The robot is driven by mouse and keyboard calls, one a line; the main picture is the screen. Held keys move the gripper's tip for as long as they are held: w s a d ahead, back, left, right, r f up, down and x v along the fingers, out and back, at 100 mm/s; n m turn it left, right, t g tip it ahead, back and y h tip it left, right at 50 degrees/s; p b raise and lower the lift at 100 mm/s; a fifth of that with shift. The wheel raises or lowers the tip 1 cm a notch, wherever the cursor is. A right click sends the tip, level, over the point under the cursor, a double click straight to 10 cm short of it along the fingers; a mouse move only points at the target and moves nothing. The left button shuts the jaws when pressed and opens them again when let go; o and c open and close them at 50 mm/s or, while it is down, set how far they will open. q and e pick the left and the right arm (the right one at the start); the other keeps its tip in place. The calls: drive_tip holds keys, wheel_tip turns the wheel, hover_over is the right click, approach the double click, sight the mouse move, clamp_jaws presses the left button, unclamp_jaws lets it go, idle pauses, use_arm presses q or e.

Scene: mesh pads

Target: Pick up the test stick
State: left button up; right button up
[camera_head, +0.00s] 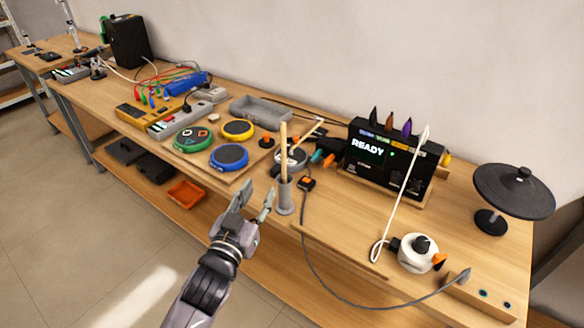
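A light wooden stick (283,149), which looks like the test stick, stands nearly upright in a grey cylindrical holder (285,197) at the table's front edge. The holder hides its lower end. My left gripper (256,194) is just left of the holder, at about its height in the picture. Its two fingers are spread apart with nothing between them. The stick is apart from the fingers. My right gripper is not in view.
Green, yellow and blue round pads (229,157) lie left of the holder. Behind it is a grey round device (291,157) with a slanted rod. A black display box (391,160) stands right. A cable (318,266) hangs over the front edge. A black disc stand (513,190) is far right.

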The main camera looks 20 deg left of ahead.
use_arm(q)
drive_tip(key=p, duration=0.2)
approach(283, 154)
drive_tip(key=w, duration=0.5)
drive_tip(key=shift+a+r, duration=0.1)
drive_tip(key=shift+r, duration=0.1)
drive_tip(key=shift+w, duration=0.35)
drive_tip(key=w, duration=0.1)
drive_tip(key=w+p, duration=0.1)
drive_tip(key=w, duration=0.2)
drive_tip(key=shift+w+d+f+p, duration=0.1)
drive_tip(key=shift+w+d+p, duration=0.2)
drive_tip(key=shift+p, duration=0.1)
drive_tip(key=shift+w+f, duration=0.1)
drive_tip(key=shift+w, duration=0.15)
drive_tip(key=shift+c, duration=0.6)
clamp_jaws()
